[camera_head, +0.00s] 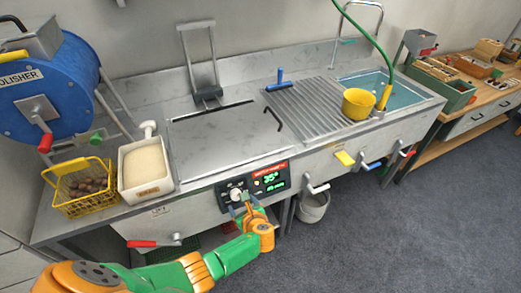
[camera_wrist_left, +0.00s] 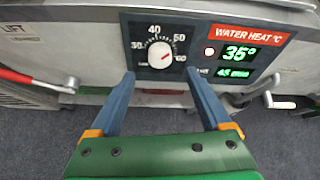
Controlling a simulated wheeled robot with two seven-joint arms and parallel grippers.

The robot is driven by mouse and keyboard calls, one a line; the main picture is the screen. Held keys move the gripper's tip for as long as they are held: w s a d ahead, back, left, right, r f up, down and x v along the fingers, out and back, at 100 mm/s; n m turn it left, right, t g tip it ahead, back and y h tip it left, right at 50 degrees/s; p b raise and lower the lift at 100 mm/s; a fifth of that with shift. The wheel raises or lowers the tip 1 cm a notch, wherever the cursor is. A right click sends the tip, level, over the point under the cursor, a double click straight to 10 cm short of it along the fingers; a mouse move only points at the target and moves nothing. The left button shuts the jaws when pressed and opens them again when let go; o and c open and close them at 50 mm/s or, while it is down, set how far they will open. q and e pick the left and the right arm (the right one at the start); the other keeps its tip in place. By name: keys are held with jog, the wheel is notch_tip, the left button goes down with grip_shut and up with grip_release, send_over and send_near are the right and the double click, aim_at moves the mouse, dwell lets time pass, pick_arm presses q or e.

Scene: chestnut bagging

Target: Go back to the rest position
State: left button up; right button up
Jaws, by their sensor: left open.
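My left gripper (camera_head: 244,203) is in front of the water heat panel (camera_head: 254,183) on the sink unit's front. In the left wrist view its two blue fingers (camera_wrist_left: 160,76) are apart with nothing between them. Their tips are at the lower left and lower right of the white dial knob (camera_wrist_left: 160,53); I cannot tell how near they are in depth. The knob's red mark points right, towards the 60 end. The display (camera_wrist_left: 239,53) reads 35° in green. My right gripper is not in view.
A yellow basket of chestnuts (camera_head: 73,205) and a white bin (camera_head: 140,187) stand at the left, below a blue polisher drum (camera_head: 45,90). A red lever (camera_head: 143,244) and white handle (camera_head: 318,188) stick out from the front. Floor at right is clear.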

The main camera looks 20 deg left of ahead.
pick_arm(q)
jog(key=s+d+f+n+g+h+b, duration=0.3)
jog(key=s+f+n, duration=0.4)
jog(key=s+f, duration=0.8)
jog(key=s+d+f+n+g+h, duration=0.1)
jog(key=s+f+n+h, duration=0.1)
jog(key=s+n, duration=0.5)
jog(key=s+d+f+n+g+h, duration=0.1)
jog(key=s+f+n, duration=0.4)
jog(key=s, duration=0.8)
jog(key=n+g+h, duration=0.1)
jog(key=n+h, duration=0.1)
jog(key=n, duration=0.1)
jog(key=shift+d+f, duration=0.2)
jog(key=shift+d, duration=0.2)
